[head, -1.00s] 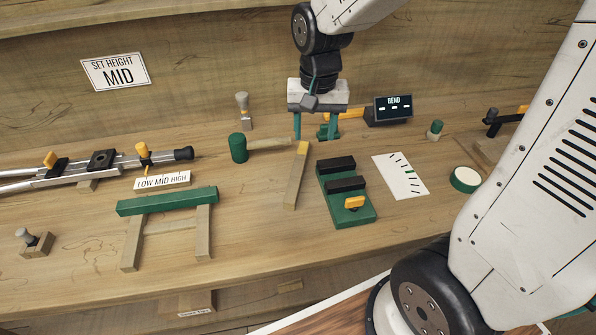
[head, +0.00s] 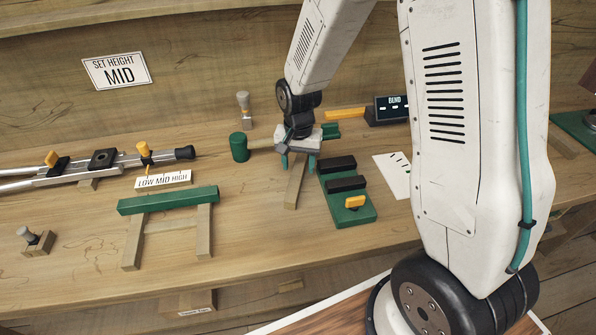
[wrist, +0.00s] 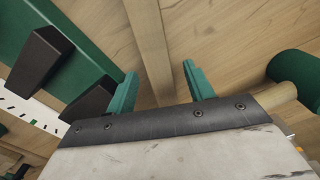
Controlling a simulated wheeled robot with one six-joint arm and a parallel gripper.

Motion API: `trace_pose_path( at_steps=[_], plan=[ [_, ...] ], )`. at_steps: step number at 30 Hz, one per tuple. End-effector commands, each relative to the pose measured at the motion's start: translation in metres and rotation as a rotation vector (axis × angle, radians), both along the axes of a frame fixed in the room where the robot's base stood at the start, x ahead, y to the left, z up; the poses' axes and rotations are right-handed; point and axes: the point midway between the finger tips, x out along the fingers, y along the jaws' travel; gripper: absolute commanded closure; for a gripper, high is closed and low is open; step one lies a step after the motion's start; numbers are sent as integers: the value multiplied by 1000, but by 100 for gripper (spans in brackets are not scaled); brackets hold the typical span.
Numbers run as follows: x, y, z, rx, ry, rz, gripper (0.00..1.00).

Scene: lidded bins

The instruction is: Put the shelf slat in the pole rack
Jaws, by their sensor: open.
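The shelf slat, seemingly the pale wooden bar (head: 293,192), lies on the bench left of a green block fixture. My gripper (head: 298,165) is open above its far end, which it hides. In the wrist view the slat (wrist: 149,40) runs between the two teal fingers of my gripper (wrist: 158,80), with a gap on both sides. I cannot tell for sure which thing is the pole rack; silver poles (head: 105,172) with black clamps lie on supports at the left.
A green-topped wooden stand (head: 168,200) is left of the slat. The green fixture with black blocks (head: 345,192) is close on the right. A green-headed mallet (head: 238,147) lies close behind. A BEND display (head: 392,110) stands at the back.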

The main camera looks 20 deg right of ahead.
Motion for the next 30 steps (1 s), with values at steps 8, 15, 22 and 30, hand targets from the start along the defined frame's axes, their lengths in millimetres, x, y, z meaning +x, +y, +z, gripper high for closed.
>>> trace_pose_path(
  at_steps=[8,15,22,30],
  plan=[
    [0,0,-6,0,0,0,47],
    [0,0,-6,0,0,0,98],
    [0,0,-6,0,0,0,100],
    [1,0,28,1,-6,0,100]
  ],
)
